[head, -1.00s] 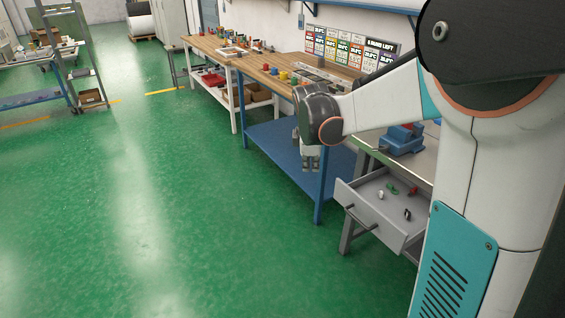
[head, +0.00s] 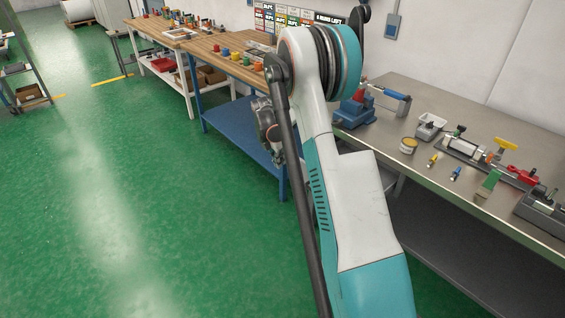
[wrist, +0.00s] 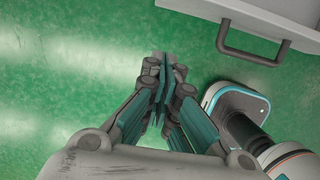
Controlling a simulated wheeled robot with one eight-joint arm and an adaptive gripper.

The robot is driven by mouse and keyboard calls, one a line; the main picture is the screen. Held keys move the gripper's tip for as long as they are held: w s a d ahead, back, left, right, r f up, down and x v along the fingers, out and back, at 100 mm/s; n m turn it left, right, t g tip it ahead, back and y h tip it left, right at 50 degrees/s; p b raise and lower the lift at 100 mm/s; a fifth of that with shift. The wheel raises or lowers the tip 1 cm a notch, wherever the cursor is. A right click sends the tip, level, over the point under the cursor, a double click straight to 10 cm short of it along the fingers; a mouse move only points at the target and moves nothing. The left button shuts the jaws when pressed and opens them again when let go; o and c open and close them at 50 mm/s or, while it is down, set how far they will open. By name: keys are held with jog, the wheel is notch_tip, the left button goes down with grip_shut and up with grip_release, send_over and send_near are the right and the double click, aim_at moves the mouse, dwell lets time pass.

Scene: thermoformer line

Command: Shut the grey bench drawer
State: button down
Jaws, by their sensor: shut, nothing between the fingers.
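The grey bench drawer (wrist: 292,10) shows in the wrist view at the top right, as part of a pale front with a dark bar handle (wrist: 252,50). In the head view my arm hides the drawer, so how far it stands open cannot be told now. My gripper (wrist: 163,62) is shut and empty, its fingertips together over the green floor. It is left of the handle in the wrist view and apart from it. In the head view my wrist (head: 268,125) shows left of my arm, and the fingertips are not clear.
The grey-topped bench (head: 440,185) runs along the right, with a blue vise (head: 354,112), a tin (head: 408,145) and several small parts on top. A wooden-topped bench with blue legs (head: 284,188) and a blue lower shelf (head: 240,130) stands behind.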

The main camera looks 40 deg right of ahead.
jog(key=d+f+b, duration=0.4)
jog(key=d+f, duration=0.2)
jog(key=f, duration=0.2)
jog(key=shift+w, duration=0.2)
jog(key=shift+d, duration=0.15)
jog(key=d, duration=0.6)
jog(key=w+d, duration=0.1)
jog(key=d, duration=1.1)
jog(key=shift+w+p, duration=0.25)
jog(key=shift+p, duration=0.15)
jog(key=shift+a, duration=0.1)
